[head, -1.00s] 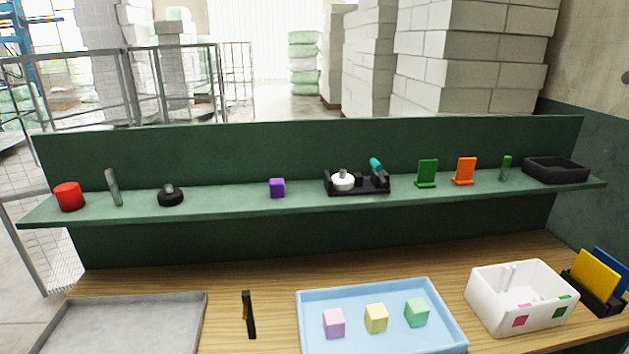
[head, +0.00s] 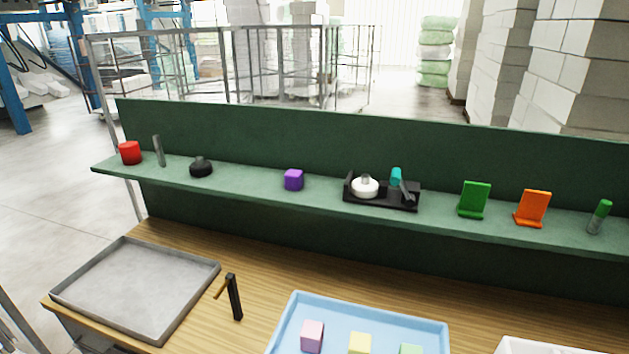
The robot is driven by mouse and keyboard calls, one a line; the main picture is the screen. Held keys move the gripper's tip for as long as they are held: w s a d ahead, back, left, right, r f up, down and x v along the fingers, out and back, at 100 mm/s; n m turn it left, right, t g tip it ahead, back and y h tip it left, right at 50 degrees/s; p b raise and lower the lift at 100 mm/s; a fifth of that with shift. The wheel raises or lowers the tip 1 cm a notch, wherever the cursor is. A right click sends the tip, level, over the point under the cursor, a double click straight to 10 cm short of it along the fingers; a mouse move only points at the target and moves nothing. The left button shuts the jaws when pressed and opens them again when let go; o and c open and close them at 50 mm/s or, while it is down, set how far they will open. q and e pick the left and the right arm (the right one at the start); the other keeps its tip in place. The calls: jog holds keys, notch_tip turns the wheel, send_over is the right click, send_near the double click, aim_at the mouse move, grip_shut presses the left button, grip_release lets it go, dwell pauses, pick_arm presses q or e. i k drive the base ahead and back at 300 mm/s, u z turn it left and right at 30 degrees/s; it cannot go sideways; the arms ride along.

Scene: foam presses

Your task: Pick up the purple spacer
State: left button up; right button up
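The purple spacer (head: 293,180) is a small purple cube. It sits on the green shelf (head: 245,184) above the table, between a black round knob-like piece (head: 201,168) on the left and a black holder (head: 382,200) on the right. Nothing touches it, and it is fully in view. Neither of my grippers shows in the head view.
A red cylinder (head: 130,153) and a grey rod (head: 159,151) stand at the shelf's left end. Green (head: 475,198) and orange (head: 533,207) stands are to the right. Below are a grey tray (head: 135,285), a black upright piece (head: 234,297) and a blue tray (head: 290,312).

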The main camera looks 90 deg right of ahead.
aim_at(293, 178)
jog(key=z, duration=1.65)
